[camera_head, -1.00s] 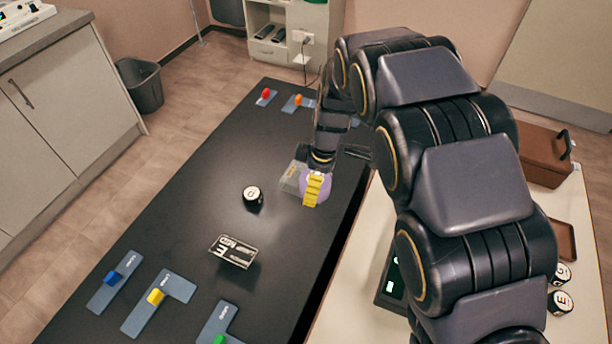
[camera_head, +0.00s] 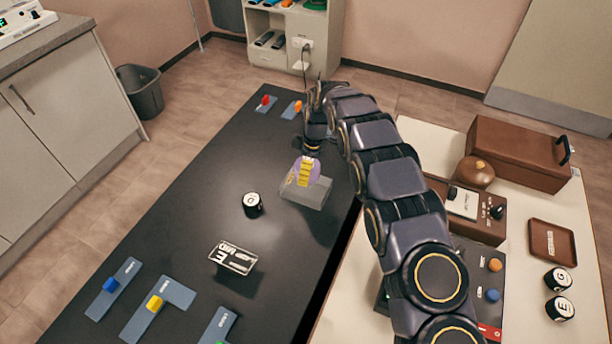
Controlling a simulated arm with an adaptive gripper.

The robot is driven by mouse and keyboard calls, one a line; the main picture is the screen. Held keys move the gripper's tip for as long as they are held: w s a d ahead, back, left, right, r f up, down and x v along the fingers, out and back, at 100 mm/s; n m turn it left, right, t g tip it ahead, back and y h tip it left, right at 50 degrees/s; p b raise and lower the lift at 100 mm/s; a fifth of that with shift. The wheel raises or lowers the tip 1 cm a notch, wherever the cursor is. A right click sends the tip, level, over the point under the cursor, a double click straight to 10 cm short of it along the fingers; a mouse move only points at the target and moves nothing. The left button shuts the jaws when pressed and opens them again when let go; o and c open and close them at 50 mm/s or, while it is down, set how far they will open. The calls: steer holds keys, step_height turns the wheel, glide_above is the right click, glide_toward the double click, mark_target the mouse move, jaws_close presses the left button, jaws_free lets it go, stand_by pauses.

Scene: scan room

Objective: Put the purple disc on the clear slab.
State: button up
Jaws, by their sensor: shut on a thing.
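The purple disc (camera_head: 292,172) is held on edge in my gripper (camera_head: 309,172), whose yellow ridged fingertip covers part of it. My gripper is shut on the disc. The clear slab (camera_head: 318,194) is a see-through block on the black table, directly below and around the disc in the picture. The disc's lower edge overlaps the slab's upper left part. I cannot tell whether the two touch.
A black cylinder with a white top (camera_head: 253,204) stands left of the slab on the black table (camera_head: 200,205). A clear lettered plate (camera_head: 233,258) lies nearer. Coloured knobs on blue-grey plates lie at the table's ends. A cream table (camera_head: 535,215) at right holds boxes.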

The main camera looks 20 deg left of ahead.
steer(key=shift+w+a+f, duration=0.35)
steer(key=shift+w+f, duration=0.1)
steer(key=shift+f, duration=0.2)
steer(key=shift+w+a+f, duration=0.1)
steer(key=shift+w+f, duration=0.05)
steer(key=shift+f, duration=0.2)
step_height(320, 180, down, 3)
steer(key=shift+f, duration=0.1)
steer(key=o, duration=1.2)
steer(key=r, duration=0.4)
steer(key=d+r, duration=0.1)
steer(key=r, duration=0.7)
steer(key=shift+w+d, duration=0.15)
steer(key=shift+d, duration=0.1)
